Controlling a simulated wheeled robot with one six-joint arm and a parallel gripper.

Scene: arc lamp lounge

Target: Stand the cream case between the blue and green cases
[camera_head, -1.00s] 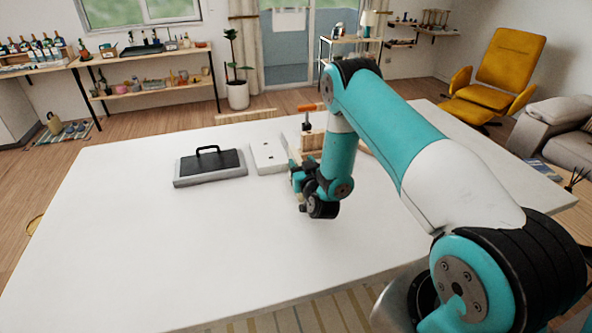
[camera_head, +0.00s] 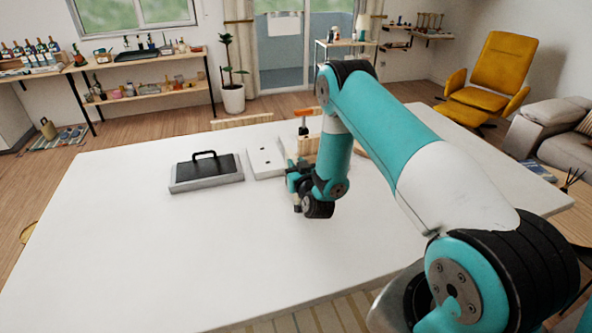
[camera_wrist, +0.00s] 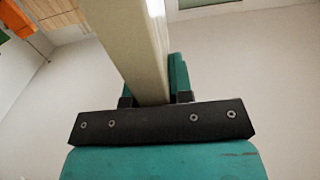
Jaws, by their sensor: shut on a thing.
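My gripper (camera_head: 297,182) is low over the right half of the white table, partly hidden by my arm. In the wrist view my gripper (camera_wrist: 155,98) is shut on a long, pale cream case (camera_wrist: 135,40), which runs up and away between the fingers. Its far end is out of frame. A green strip (camera_wrist: 195,3) shows at the top edge of the wrist view; I cannot tell whether it is the green case. I cannot make out a blue case in either view.
The white table (camera_head: 130,240) is clear at front and left. A grey box with black top and handle (camera_head: 207,172) and a white flat block with dark holes (camera_head: 265,158) lie left of my gripper. An orange-topped tool (camera_head: 303,114) and wooden piece (camera_head: 308,145) stand behind it.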

